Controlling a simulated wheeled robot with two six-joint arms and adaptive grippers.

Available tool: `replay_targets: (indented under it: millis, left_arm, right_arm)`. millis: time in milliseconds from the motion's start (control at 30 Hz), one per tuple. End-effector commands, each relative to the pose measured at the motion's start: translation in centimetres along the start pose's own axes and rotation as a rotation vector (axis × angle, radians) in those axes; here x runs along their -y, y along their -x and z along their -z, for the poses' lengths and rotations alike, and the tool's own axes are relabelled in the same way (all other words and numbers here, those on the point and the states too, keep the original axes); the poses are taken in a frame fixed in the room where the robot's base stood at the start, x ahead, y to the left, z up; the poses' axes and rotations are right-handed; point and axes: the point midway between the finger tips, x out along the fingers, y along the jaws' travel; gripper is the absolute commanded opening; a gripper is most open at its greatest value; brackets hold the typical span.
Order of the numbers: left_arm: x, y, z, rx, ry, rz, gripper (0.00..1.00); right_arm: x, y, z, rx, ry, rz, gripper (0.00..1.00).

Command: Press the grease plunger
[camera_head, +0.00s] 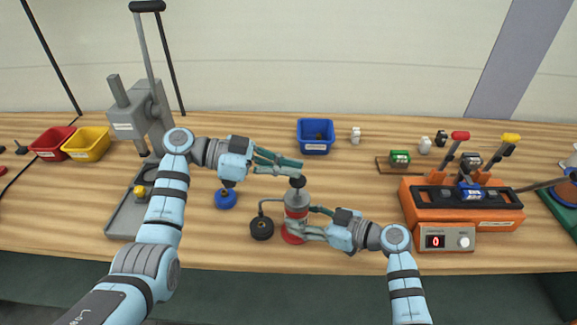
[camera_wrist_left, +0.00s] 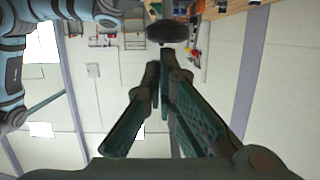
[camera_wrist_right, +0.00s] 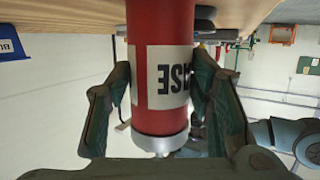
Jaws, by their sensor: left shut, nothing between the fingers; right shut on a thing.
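The grease pump (camera_head: 297,213) is a red and grey cylinder standing upright on the table, with a black plunger knob (camera_head: 297,182) on top. My left gripper (camera_head: 297,164) is shut and empty, its fingertips just above the knob. In the left wrist view the dark knob (camera_wrist_left: 167,31) lies just beyond the fingertips; I cannot tell whether they touch. My right gripper (camera_head: 294,232) is shut around the lower pump body. In the right wrist view its fingers flank the red cylinder (camera_wrist_right: 160,20) with its white label, partly covering its sides.
A hose runs from the pump to a black round part (camera_head: 262,229). A blue round part (camera_head: 226,199) lies under my left wrist. A grey lever press (camera_head: 140,115) stands left; an orange machine (camera_head: 462,208) stands right. A blue bin (camera_head: 315,147) is behind.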

Motion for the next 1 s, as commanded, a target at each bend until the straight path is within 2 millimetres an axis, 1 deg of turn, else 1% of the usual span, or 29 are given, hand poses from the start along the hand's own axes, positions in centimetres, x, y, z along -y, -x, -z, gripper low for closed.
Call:
replay_targets:
  millis: [200,533,667,767,867,900,1000]
  left_arm:
    - [0.0,-0.7,-2.6,0.0,0.005,-0.002,0.0]
    - [0.0,-0.7,-2.8,0.001,0.002,-0.002,0.0]
    - [0.0,-0.5,-2.2,0.001,0.002,-0.002,0.0]
    - [-0.1,-0.2,-0.7,0.001,-0.002,-0.001,0.0]
    - [-0.1,0.3,1.4,0.001,-0.006,0.0,0.0]
    - [0.0,1.5,1.1,0.004,0.001,0.002,0.0]
    - [0.0,4.1,1.1,0.004,0.001,0.003,0.0]
  right_arm:
    - [0.0,0.0,-0.1,0.002,0.0,0.0,0.17]
    - [0.0,0.0,-0.1,0.001,0.0,0.0,0.17]
    - [0.0,0.0,-0.1,0.001,0.0,0.0,0.17]
    - [0.0,0.0,-0.1,0.001,0.0,0.0,0.17]
    - [0.0,0.0,-0.1,0.001,0.0,0.0,0.17]
    - [0.0,0.0,-0.1,0.001,0.0,0.0,0.17]
    - [0.0,0.0,-0.1,0.001,0.0,0.0,0.17]
